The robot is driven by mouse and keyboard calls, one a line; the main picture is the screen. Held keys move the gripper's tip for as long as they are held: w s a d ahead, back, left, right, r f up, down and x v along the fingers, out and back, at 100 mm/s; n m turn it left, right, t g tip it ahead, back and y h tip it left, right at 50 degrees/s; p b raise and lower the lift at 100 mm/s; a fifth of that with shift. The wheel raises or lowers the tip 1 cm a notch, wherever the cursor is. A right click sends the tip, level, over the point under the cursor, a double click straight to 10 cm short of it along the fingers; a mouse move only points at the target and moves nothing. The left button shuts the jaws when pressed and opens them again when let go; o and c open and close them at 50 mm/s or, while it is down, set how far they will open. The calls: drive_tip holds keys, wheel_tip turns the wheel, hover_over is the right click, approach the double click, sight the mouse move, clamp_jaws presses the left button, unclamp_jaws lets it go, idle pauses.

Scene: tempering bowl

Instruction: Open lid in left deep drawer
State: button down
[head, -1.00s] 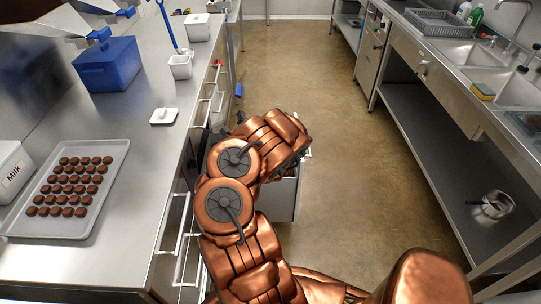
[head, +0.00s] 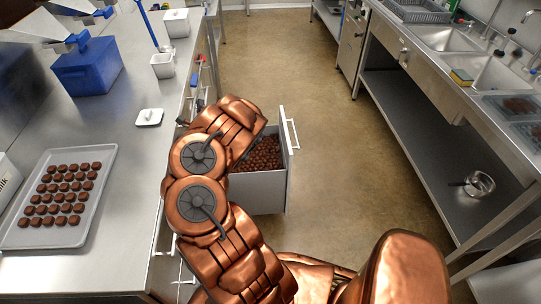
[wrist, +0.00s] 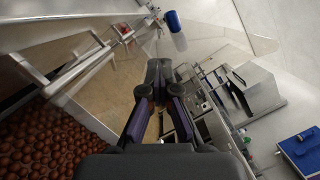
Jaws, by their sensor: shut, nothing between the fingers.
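The deep drawer (head: 257,193) stands pulled out from the counter front, full of round brown chocolates (head: 264,154). Its bar handle (head: 291,135) faces right. In the wrist view the chocolates (wrist: 45,145) fill the lower left. A clear, see-through pane (wrist: 205,48) shows across the upper middle of the wrist view; it may be the lid, but I cannot tell how far it is raised. My gripper (wrist: 160,72) is shut and empty, beside the chocolates in that view. In the head view my arm hides the gripper and the left part of the drawer.
The steel counter on the left bears a tray of chocolates (head: 28,232), a small white lid (head: 149,117), a blue box (head: 88,68) and white tubs (head: 163,66). The sink bench (head: 438,75) stands at the right. The floor (head: 340,160) between is clear.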

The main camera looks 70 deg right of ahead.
drive_tip(key=shift+w+a+r+n, duration=0.15)
drive_tip(key=shift+w+a, duration=0.2)
drive_tip(key=shift+w, duration=0.1)
drive_tip(key=shift+w+a+r+n, duration=0.15)
drive_tip(key=shift+w+a, duration=0.15)
drive_tip(key=shift+w, duration=0.15)
drive_tip(key=s+a+f+p, duration=0.1)
drive_tip(key=s+a+p, duration=0.5)
drive_tip(key=s+p, duration=0.1)
drive_tip(key=shift+s+a+f, duration=0.15)
drive_tip(key=shift+s+a, duration=0.1)
drive_tip(key=shift+s, duration=0.25)
